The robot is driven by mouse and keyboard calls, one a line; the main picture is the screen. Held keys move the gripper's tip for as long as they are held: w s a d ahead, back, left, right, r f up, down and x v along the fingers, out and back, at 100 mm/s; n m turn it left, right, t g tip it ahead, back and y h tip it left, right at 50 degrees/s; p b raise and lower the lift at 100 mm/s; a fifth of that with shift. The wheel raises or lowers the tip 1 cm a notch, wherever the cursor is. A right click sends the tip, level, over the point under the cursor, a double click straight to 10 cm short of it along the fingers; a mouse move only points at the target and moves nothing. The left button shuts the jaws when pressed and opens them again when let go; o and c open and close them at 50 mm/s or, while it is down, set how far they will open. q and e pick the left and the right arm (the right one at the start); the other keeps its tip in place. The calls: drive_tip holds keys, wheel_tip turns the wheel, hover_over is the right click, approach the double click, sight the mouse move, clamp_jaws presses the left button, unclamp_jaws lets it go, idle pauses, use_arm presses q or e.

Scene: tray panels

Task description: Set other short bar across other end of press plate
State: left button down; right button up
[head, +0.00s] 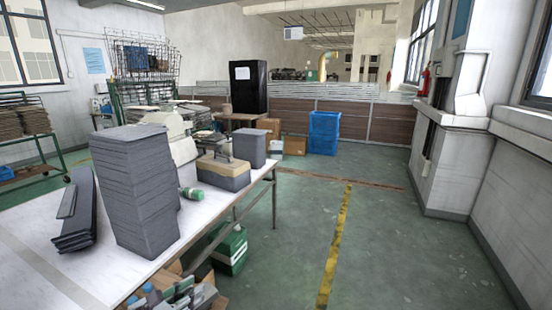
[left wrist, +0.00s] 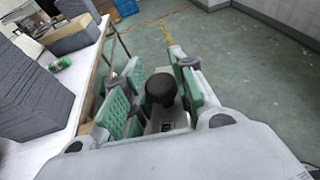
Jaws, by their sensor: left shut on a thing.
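A tall stack of grey panels (head: 138,192) stands on the white table and also shows at the left of the left wrist view (left wrist: 30,92). Left of it lie long dark grey pieces (head: 76,222), with a smaller, lighter grey bar (head: 68,200) on top. I cannot tell which of these is the press plate. My left gripper (head: 180,290) is low beside the table's near edge; its green-padded fingers (left wrist: 155,85) show in the left wrist view. My right gripper is not in view.
The white table (head: 95,270) also bears a tan-topped grey box (head: 222,172), a smaller grey stack (head: 248,146) and a green roll (head: 192,193). A green crate (head: 230,250) stands under its edge. The green floor (head: 390,250) to the right is clear.

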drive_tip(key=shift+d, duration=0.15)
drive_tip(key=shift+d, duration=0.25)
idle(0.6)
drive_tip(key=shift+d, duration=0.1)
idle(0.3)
